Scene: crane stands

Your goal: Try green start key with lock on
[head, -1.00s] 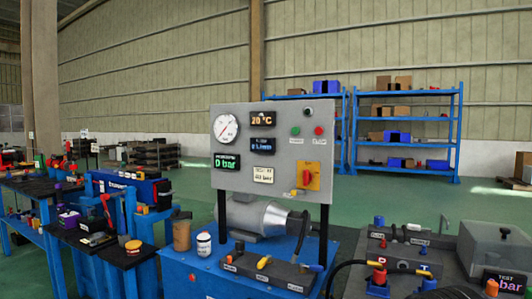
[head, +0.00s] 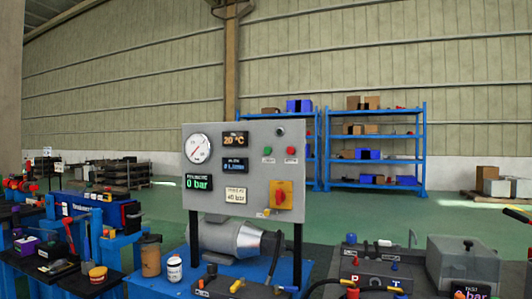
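A grey control panel (head: 232,215) stands upright on two black posts in the head view. The green start button (head: 267,150) is at its upper right, beside a red button (head: 291,151). Below them is a red rotary switch on a yellow plate (head: 281,193). A small yellow item (head: 267,212) is at the plate's lower left; I cannot tell whether it is a padlock. The green display (head: 198,182) reads 0 bar. My gripper is not in view.
A silver motor (head: 222,237) sits behind and below the panel on a blue bench. A grey box (head: 467,262) and hose fittings stand at the right. A cluttered bench is at the left. Blue shelves (head: 424,150) stand at the back, with green floor free before them.

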